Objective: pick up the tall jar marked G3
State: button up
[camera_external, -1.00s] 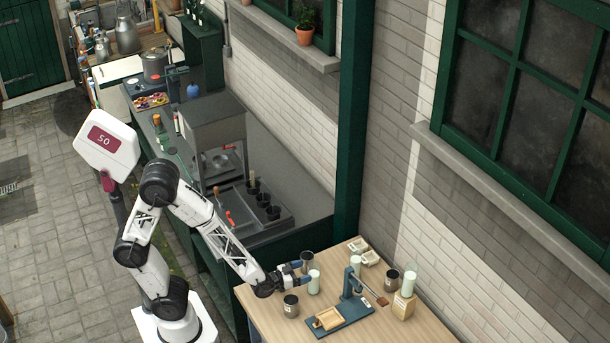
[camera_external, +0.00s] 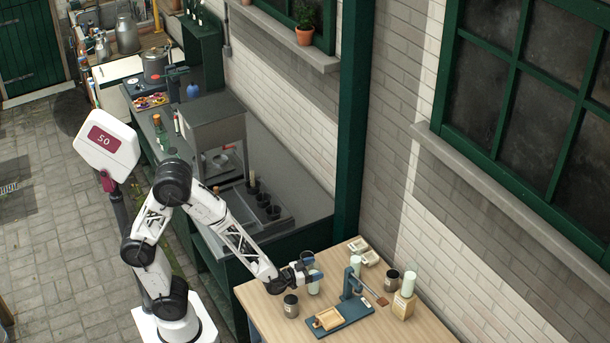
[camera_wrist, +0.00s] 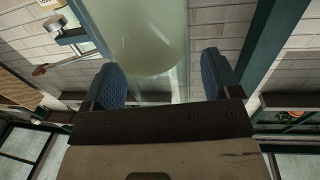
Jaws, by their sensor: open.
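Several tall pale green jars stand on the wooden table; no G3 mark is readable on any. One pale jar (camera_external: 314,285) stands right at my gripper (camera_external: 312,267), which partly covers it in the external view. A second pale jar (camera_external: 355,265) is behind the blue press, and a third (camera_external: 409,283) stands at the right. In the wrist view, a large pale jar (camera_wrist: 150,40) fills the upper middle, its rounded end near the blue fingertips of my gripper (camera_wrist: 162,82). The fingers are apart, and I see no grip on the jar.
A blue press (camera_external: 345,316) with a wooden tray is to the right.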

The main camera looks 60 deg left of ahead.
dwell(0.3)
jog(key=c, duration=1.5)
